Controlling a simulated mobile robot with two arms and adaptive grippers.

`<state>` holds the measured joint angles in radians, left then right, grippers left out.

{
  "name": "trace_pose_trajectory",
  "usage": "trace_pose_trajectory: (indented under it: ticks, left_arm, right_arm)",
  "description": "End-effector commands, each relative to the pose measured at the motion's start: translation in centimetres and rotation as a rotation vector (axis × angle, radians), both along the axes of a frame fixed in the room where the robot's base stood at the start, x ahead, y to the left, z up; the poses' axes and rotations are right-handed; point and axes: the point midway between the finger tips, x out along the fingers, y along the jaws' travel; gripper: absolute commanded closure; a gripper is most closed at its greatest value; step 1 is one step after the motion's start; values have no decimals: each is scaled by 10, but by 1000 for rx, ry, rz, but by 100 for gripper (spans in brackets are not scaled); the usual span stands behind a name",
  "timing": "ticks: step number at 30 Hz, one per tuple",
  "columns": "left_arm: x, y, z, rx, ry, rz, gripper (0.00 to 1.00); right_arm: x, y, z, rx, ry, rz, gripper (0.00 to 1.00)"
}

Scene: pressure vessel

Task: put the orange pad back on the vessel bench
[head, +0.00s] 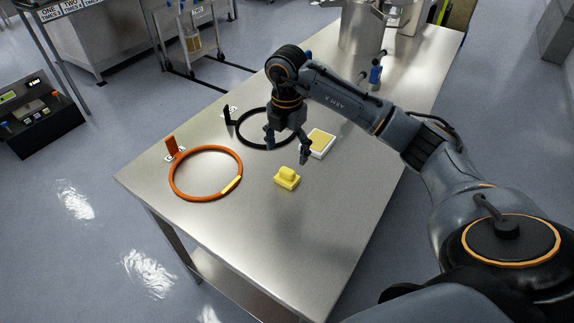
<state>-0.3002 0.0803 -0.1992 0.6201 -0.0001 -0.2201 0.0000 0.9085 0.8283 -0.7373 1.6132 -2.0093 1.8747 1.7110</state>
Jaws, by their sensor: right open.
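A small yellow to yellow-orange pad with a raised grip (287,179) lies on the steel bench (300,235); no plainly orange pad shows, and this is the closest match. My right gripper (287,150) is open and empty, fingers pointing down, just beyond the pad in the picture. The pad appears free of both fingers; the exact height of the gripper above the bench is hard to tell. My left gripper is not in view.
An orange ring (174,184) with a yellow section lies left of the pad, near an upright orange piece (171,146). A black ring (243,138) lies behind my gripper. A white tray with a yellow inside (329,145) is to the right. Metal vessels (362,27) stand at the far end.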

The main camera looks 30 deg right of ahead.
Motion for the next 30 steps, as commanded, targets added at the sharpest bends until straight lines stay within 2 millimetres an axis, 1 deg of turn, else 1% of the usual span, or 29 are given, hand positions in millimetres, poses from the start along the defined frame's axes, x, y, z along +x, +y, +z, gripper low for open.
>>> trace_pose_trajectory:
  ticks: [1, 3, 8, 25, 28, 30]
  left_arm:
    - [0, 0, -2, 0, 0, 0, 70]
    - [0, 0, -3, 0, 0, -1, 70]
    - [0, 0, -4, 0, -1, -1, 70]
    - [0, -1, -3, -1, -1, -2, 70]
    - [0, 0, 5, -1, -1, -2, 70]
    - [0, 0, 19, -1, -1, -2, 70]
  right_arm:
    - [1, 0, 9, 1, -4, 1, 21]
    - [1, 0, 19, 1, -4, 1, 21]
    - [0, 0, 31, 0, -1, 0, 21]
    - [0, 0, 33, 0, 0, 0, 21]
    - [0, 0, 42, 0, 0, 0, 21]
    - [0, 0, 55, 0, -1, 0, 21]
